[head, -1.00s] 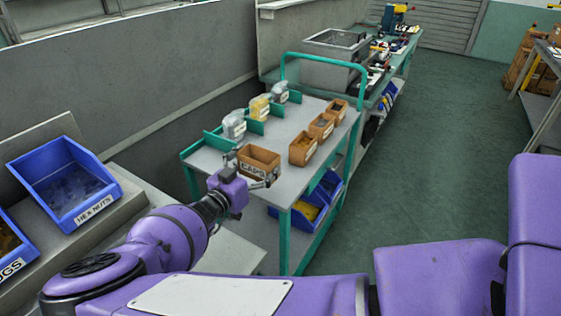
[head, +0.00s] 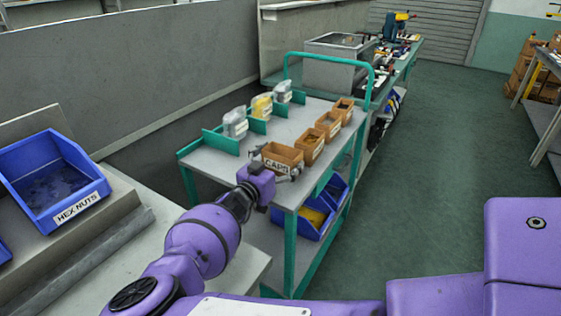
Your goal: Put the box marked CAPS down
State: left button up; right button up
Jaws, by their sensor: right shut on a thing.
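The box marked CAPS (head: 283,154) is a small open brown box with a white label. My right gripper (head: 275,164) is shut on it, with one finger at its left side and one at its right. The box looks upright at the near end of the trolley's grey top (head: 286,126). I cannot tell whether its base touches the top. It is at the near end of a row of similar brown boxes, close to the nearest one (head: 311,148). My left gripper is out of view.
Clear bags of parts (head: 235,123) stand between green dividers along the trolley's left side. The middle of the top is bare. A green handle (head: 331,57) rises at the far end. Blue bins (head: 312,222) sit on the lower shelf. A HEX NUTS bin (head: 70,205) is at left.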

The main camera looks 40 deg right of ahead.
jog(key=shift+a+r, duration=0.1)
jog(key=o, duration=1)
jog(key=shift+f, duration=0.2)
